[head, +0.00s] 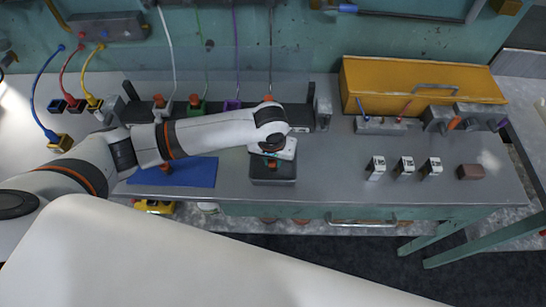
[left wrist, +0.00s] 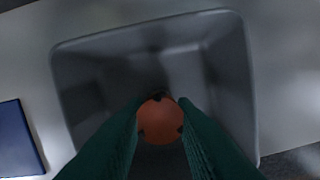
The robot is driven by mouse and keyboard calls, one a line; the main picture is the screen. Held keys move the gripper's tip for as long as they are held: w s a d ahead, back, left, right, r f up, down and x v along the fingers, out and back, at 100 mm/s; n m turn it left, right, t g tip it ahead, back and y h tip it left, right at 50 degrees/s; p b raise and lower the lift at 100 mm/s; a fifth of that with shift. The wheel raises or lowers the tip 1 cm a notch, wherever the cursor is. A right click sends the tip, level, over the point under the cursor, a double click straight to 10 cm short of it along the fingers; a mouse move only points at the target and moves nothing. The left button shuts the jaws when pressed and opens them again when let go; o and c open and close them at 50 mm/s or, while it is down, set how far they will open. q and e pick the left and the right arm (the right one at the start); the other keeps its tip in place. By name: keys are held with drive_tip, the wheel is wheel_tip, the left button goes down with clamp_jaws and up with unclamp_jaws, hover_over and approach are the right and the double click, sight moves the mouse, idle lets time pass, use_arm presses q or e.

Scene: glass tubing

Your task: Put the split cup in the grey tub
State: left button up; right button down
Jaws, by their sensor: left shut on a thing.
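The split cup (left wrist: 159,121) is a round orange-brown piece with small dark notches at its edge, in the left wrist view. My left gripper (left wrist: 160,128) has its dark green fingers on either side of the cup and is shut on it. The grey tub (left wrist: 185,65) lies beneath, with the cup over its inside. In the head view the grey tub (head: 272,182) stands near the bench's front edge, with my left gripper (head: 272,157) right over it. The gripper hides most of the cup there. How far the cup is above the tub's floor, I cannot tell. My right gripper is not in view.
A blue mat (head: 195,174) lies left of the tub. Several small white-faced blocks and a brown block (head: 470,172) stand to the right. A yellow box (head: 415,82) and a cable rack are behind. The bench between tub and blocks is clear.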

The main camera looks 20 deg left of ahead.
use_arm(q)
drive_tip(key=o, duration=1)
drive_tip(key=shift+c, duration=0.2)
wheel_tip(320, 180, up, 12)
drive_tip(key=s+b, duration=0.1)
drive_tip(key=shift+s, duration=0.25)
drive_tip(key=shift+d, duration=0.1)
